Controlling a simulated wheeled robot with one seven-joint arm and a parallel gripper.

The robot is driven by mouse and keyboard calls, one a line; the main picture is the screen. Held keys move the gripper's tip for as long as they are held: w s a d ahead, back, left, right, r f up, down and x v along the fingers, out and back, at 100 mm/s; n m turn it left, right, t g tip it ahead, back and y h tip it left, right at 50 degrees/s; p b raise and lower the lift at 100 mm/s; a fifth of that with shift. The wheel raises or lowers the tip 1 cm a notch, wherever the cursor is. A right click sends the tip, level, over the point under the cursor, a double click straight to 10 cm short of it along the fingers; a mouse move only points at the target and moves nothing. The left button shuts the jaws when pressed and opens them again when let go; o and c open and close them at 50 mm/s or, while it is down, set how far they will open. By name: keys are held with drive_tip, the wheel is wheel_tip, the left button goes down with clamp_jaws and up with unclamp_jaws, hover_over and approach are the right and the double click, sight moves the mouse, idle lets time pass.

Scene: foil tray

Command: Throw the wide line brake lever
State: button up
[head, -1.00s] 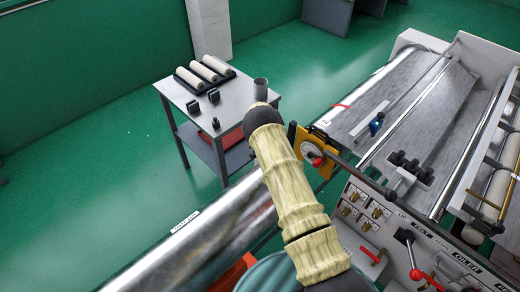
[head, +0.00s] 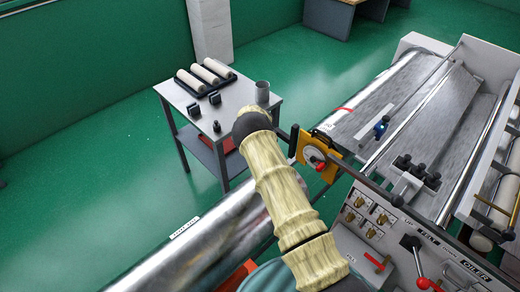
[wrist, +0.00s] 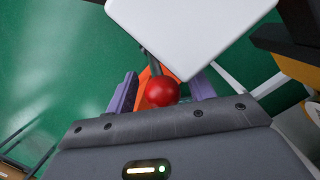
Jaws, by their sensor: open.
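In the wrist view a red ball knob (wrist: 162,91) on a dark stem sits between the two purple fingers of my gripper (wrist: 163,84). The fingers are spread, with the knob between them; I cannot tell whether either touches it. No label shows on this lever, so I cannot confirm that it is the wide line brake lever. In the head view my arm covers the area around my gripper, and neither the gripper nor this knob can be made out there.
A white block (wrist: 190,30) lies close beyond the knob in the wrist view. In the head view a machine panel (head: 350,225) with other red-knobbed levers stands right, a steel roller (head: 190,245) lies lower left, and a side table (head: 235,98) holds rollers. Green floor is open at left.

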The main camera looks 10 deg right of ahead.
drive_tip(key=shift+d+r, duration=0.2)
drive_tip(key=shift+r, duration=0.1)
wheel_tip(320, 180, up, 16)
drive_tip(key=s+b, duration=0.3)
drive_tip(key=b, duration=0.2)
drive_tip(key=shift+r, duration=0.25)
